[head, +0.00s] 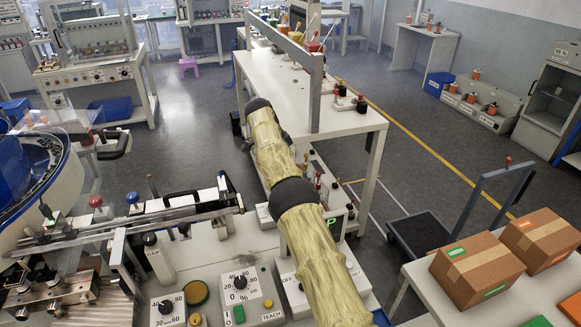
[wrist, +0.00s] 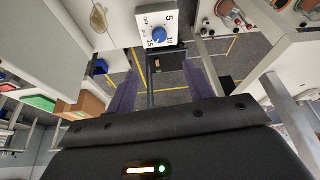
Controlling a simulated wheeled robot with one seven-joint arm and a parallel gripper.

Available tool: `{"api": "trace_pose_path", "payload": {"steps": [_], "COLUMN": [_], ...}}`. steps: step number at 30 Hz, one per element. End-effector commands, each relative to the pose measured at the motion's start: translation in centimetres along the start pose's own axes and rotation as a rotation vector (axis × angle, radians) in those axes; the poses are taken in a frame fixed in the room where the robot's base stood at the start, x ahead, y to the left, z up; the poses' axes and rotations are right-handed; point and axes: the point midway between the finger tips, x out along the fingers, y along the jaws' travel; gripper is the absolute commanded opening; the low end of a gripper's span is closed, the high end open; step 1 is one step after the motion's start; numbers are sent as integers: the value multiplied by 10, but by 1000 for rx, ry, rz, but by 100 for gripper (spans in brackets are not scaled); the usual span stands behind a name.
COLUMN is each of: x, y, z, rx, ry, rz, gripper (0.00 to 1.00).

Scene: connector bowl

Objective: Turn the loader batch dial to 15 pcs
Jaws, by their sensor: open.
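The batch dial is a white panel (wrist: 145,15) with a small blue knob (wrist: 159,35) at the top middle of the wrist view. Marks 5, 10 and 15 and small lettering stand around the knob. The knob's pointer is too small to read, so its setting is unclear. My gripper (wrist: 161,75) is open, its two purple fingers apart and nothing visible between them. The dial appears beyond the fingertips, between their lines, with no contact visible. In the head view my arm hides the gripper, and I cannot pick out this dial there.
In the head view, a percent dial box (head: 239,292) and a mm dial box (head: 167,309) stand on the near bench beside my arm. A long white table (head: 330,118) lies beyond. A trolley (head: 423,235) and cardboard boxes (head: 477,268) are at right.

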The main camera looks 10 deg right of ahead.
Motion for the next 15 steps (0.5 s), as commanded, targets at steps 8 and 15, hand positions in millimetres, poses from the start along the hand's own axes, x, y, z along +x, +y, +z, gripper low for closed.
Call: {"api": "trace_pose_path", "payload": {"steps": [8, 15], "x": [-1, 36], "y": [0, 13], "z": [0, -9], "rx": [0, 13], "ry": [0, -110], "rz": [1, 40], "gripper": [52, 52]}}
